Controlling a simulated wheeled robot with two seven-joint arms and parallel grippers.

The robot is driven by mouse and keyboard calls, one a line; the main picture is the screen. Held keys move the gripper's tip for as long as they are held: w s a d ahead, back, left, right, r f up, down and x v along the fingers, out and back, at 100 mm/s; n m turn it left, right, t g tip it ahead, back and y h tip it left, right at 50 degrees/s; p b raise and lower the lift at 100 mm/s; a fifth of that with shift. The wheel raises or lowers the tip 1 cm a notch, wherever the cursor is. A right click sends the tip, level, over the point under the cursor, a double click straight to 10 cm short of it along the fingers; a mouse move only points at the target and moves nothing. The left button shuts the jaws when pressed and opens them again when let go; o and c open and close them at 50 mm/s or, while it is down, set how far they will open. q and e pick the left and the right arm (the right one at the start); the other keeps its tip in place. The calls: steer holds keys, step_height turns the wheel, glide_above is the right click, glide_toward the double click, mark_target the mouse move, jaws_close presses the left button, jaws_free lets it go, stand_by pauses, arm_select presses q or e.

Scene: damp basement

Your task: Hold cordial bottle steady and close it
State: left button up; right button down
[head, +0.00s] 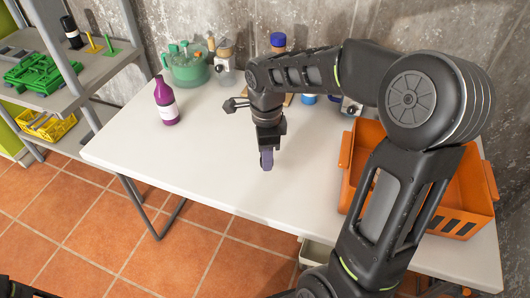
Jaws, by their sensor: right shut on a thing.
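The cordial bottle (166,104), purple with a pale label, stands upright at the left of the white table. Its narrow neck is dark, and I cannot tell from here whether a cap is on it. My right gripper (267,162) points down over the middle of the table, to the right of the bottle and apart from it. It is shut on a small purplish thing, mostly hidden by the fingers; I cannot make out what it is.
An orange crate (459,222) stands at the table's right, partly behind my right arm. A green container (187,68), a jar (225,70) and a blue-capped bottle (278,42) stand along the back. The table (205,155) is clear around the cordial bottle. A grey shelf (86,72) is at left.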

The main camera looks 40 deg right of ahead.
steer(key=shift+w+a+f+n, duration=0.1)
steer(key=shift+w+a+n, duration=0.35)
steer(key=shift+n, duration=0.45)
steer(key=w+a+f+n, duration=0.2)
steer(key=w+a+n, duration=0.7)
steer(key=n, duration=1.2)
steer(key=shift+w+a+n, duration=0.15)
steer(key=shift+a+n, duration=0.25)
steer(key=shift+a, duration=0.8)
